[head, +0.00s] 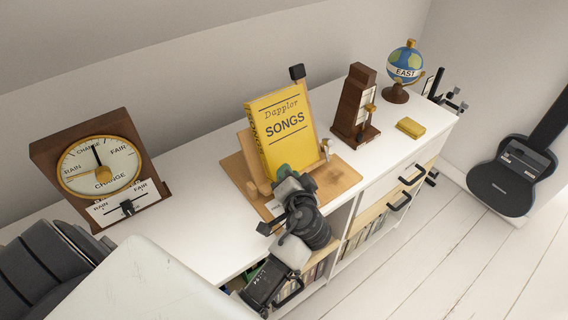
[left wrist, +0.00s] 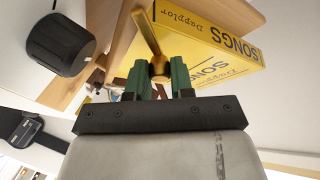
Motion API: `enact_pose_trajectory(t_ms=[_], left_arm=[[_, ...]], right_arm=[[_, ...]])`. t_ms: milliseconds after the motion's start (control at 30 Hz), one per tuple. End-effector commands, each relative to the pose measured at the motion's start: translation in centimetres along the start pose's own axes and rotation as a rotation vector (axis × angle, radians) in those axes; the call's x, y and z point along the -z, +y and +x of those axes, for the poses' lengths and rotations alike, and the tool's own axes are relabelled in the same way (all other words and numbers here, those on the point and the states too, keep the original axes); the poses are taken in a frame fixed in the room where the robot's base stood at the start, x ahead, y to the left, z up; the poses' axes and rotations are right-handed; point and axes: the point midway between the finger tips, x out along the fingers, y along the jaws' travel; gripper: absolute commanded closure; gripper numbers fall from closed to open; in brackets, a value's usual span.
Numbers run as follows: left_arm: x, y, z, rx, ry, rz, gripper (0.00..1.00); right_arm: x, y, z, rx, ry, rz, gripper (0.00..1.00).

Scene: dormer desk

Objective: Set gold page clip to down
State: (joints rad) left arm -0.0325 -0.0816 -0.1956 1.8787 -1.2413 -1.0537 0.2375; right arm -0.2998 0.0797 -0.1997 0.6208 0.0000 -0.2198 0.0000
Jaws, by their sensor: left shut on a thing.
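The yellow songbook (head: 283,125) leans on a wooden stand (head: 330,178) on the white cabinet; it also shows in the left wrist view (left wrist: 210,50). My left gripper (head: 283,172) is at the book's lower front edge. In the left wrist view its green fingers (left wrist: 158,73) are shut on the gold page clip (left wrist: 148,32), a thin gold bar that runs up along the book's cover side. In the head view my gripper hides this clip. A small gold fitting (head: 325,146) shows at the stand's right side. My right gripper is not seen.
A barometer (head: 100,168) stands at left; a brown metronome (head: 355,105), a yellow block (head: 410,127) and a globe (head: 403,68) stand at right. The white top is clear between barometer and stand.

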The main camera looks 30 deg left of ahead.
Motion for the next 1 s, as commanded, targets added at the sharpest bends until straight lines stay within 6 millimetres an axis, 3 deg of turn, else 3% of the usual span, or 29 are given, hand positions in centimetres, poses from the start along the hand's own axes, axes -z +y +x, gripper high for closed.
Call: enact_pose_trajectory(t_ms=[33, 100, 500, 1000], left_arm=[[0.5, -0.4, -0.1, -0.02, -0.003, 0.041, 1.0], [0.5, -0.1, -0.1, -0.048, -0.005, 0.1, 1.0], [0.3, 1.8, -0.1, -0.19, -0.016, 0.394, 1.0], [-0.3, 3.0, 0.0, -0.261, -0.022, 0.543, 1.0]], right_arm=[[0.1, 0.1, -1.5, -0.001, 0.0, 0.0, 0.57], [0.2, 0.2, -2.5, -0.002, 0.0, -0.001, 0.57], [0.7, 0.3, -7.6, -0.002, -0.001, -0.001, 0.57], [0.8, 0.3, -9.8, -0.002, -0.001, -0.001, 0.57]])
